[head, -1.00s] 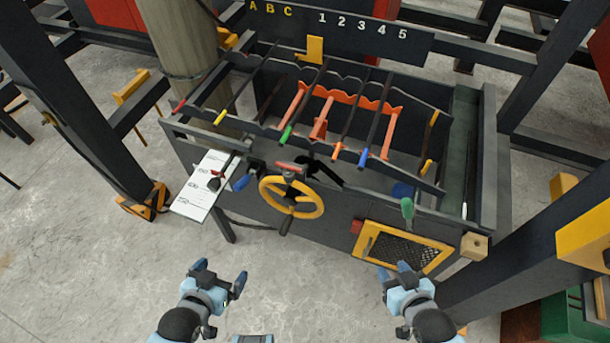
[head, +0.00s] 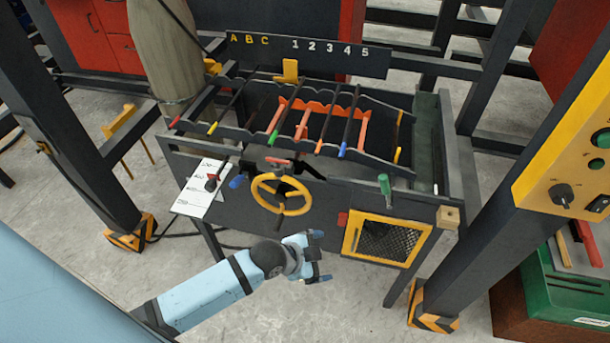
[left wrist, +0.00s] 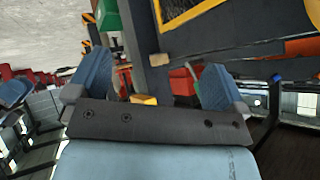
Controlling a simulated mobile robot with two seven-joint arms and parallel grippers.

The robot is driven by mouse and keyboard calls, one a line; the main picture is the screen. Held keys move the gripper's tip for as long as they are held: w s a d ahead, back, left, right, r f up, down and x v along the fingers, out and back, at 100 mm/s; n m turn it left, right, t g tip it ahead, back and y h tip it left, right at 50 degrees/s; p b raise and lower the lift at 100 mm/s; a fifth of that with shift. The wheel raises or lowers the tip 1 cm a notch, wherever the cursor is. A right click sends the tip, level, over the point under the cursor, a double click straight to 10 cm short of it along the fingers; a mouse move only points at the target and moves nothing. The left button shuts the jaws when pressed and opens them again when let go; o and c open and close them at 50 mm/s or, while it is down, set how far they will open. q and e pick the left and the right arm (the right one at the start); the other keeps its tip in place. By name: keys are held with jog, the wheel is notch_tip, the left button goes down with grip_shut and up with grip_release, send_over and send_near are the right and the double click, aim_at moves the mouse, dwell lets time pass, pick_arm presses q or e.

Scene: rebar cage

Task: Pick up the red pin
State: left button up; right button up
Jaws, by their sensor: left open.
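A small red piece (head: 342,219), which may be the red pin, sits on the bench front at the upper left corner of the yellow mesh gate (head: 383,241). My left gripper (head: 322,257) is open and empty, in front of the bench, below and left of the gate. It is apart from the red piece. In the left wrist view, the two blue fingers (left wrist: 155,88) are spread wide. A red block (left wrist: 184,84) shows beyond them; I cannot tell what it is. My right gripper is not in view.
A yellow handwheel (head: 281,203) sticks out of the bench front, left of the gate. A dark post (head: 480,165) with a yellow control panel (head: 575,165) stands at the right, above a green toolbox (head: 565,295). Open floor lies before the bench.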

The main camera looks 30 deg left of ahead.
pick_arm(q)
jog(key=w+a+r+m+g+b, duration=0.1)
jog(key=w+a+r+m+g, duration=0.15)
jog(key=w+m, duration=0.55)
notch_tip(320, 180, up, 18)
jog(key=m+g+y+b, duration=0.2)
jog(key=m+g+y, duration=0.4)
jog(key=m, duration=0.7)
send_over(278, 162)
jog(key=f, duration=0.5)
jog(key=w+f, duration=0.1)
jog(key=f, duration=0.1)
jog(key=shift+a+f, duration=0.4)
jog(key=shift+s+d+f+p, duration=0.15)
jog(key=shift+f+p, duration=0.25)
jog(key=shift+f, duration=1)
jog(key=shift+s+d+f+p, duration=0.1)
jog(key=shift+f+p, duration=0.25)
jog(key=shift+f, duration=1)
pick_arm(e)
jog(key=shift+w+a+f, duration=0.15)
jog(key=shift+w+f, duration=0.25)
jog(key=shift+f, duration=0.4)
pick_arm(q)
jog(key=shift+c, duration=0.2)
jog(key=c, duration=1)
